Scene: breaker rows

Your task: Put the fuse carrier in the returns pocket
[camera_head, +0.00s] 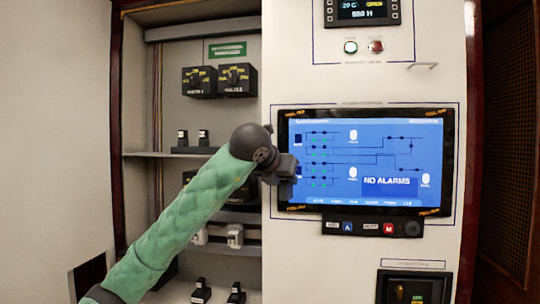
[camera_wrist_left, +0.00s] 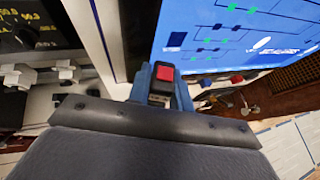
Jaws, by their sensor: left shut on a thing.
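My left gripper (camera_head: 287,170) is in front of the left edge of the blue screen panel in the head view. In the left wrist view its blue fingers (camera_wrist_left: 162,92) are shut on a small dark block with a red top, which I take to be the fuse carrier (camera_wrist_left: 164,74). The carrier is hidden behind the gripper in the head view. I cannot make out a pocket marked for returns in either view. My right gripper is not in view.
The screen panel (camera_head: 365,213) stands out on the white cabinet front. To the left is an open bay with shelves (camera_head: 168,154), black switch boxes (camera_head: 200,82) and small breakers (camera_head: 235,236). A dark framed unit (camera_head: 412,273) sits at the lower right.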

